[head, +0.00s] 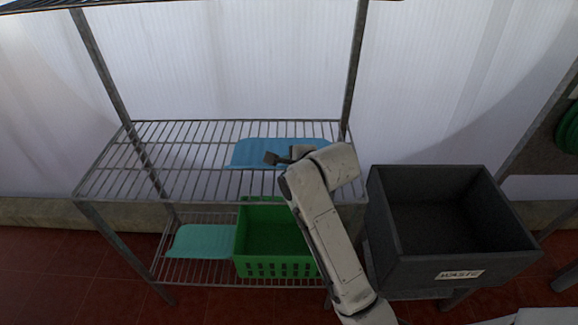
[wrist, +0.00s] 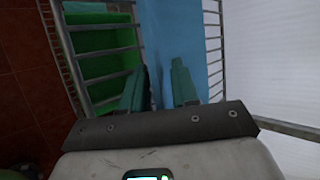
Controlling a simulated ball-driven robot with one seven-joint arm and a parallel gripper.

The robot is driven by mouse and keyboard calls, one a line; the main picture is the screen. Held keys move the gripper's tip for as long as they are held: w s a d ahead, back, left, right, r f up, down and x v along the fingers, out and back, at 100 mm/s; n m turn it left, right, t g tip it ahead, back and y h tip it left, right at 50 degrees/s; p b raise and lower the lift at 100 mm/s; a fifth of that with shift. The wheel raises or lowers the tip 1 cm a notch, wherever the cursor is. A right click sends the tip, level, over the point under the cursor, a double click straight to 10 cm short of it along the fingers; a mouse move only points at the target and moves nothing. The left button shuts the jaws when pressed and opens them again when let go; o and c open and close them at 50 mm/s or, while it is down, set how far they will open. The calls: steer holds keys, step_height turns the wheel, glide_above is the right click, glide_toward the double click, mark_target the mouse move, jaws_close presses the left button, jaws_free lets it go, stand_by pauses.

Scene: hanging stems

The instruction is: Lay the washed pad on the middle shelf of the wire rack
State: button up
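A blue pad (head: 252,153) lies flat on the middle shelf (head: 125,183) of the wire rack, at its right half. It also shows in the wrist view as a blue strip (wrist: 172,35) beyond and between my fingers. My gripper (head: 285,157) is over the pad's front middle part and hides some of it. In the wrist view my gripper (wrist: 160,85) has its two green fingers apart, with no pad edge seen clamped between them. Whether the fingers touch the pad is unclear.
The lower shelf holds a teal pad (head: 200,241) and a green crate (head: 275,268). A dark grey bin labelled waste (head: 437,268) stands right of the rack. Rack posts rise at the shelf's back corners. The middle shelf's left half is bare.

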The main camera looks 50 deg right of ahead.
steer(key=shift+o, duration=0.8)
steer(key=shift+s+r, duration=0.1)
steer(key=shift+r, duration=0.1)
steer(key=v, duration=1.2)
steer(key=s+a+f+n+g+y, duration=0.1)
steer(key=s+a+f+n+g, duration=0.1)
steer(key=s+a+f+n, duration=0.2)
steer(key=s+a+f+n+g+y, duration=0.1)
steer(key=s+a+f+n+g, duration=0.2)
steer(key=s+f+n, duration=0.4)
steer(key=s+a+f+n+g+y, duration=0.1)
steer(key=s+a+f+n+g, duration=0.2)
steer(key=f+n, duration=0.9)
steer(key=s+a+n, duration=0.2)
steer(key=n, duration=0.1)
steer(key=shift+s+a, duration=0.25)
steer(key=shift+s, duration=0.15)
steer(key=shift+a, duration=0.1)
